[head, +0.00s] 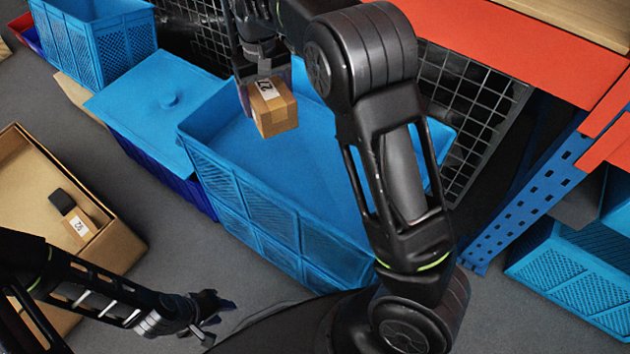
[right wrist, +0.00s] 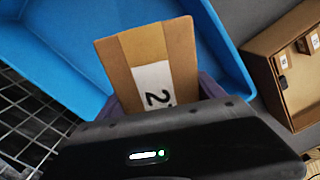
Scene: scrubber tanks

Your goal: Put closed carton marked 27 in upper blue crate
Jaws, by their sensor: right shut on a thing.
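The closed carton (head: 273,107) is a small brown box with a white label reading 27. It also shows in the right wrist view (right wrist: 180,62), where its label is partly hidden by my gripper. My right gripper (head: 262,88) is shut on the carton and holds it over the open upper blue crate (head: 250,192). This crate is stacked on another blue crate, and the part of its inside that shows is empty. My left gripper (head: 212,308) is low at the bottom of the head view, away from the crates; its fingers are too small and dark to read.
A large open cardboard box (head: 120,245) at the left holds a small labelled carton (head: 80,226) and a dark object. A blue lidded crate (head: 160,105) stands left of the stack. Black wire mesh (head: 470,100) and a blue rack upright (head: 530,190) are behind and right.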

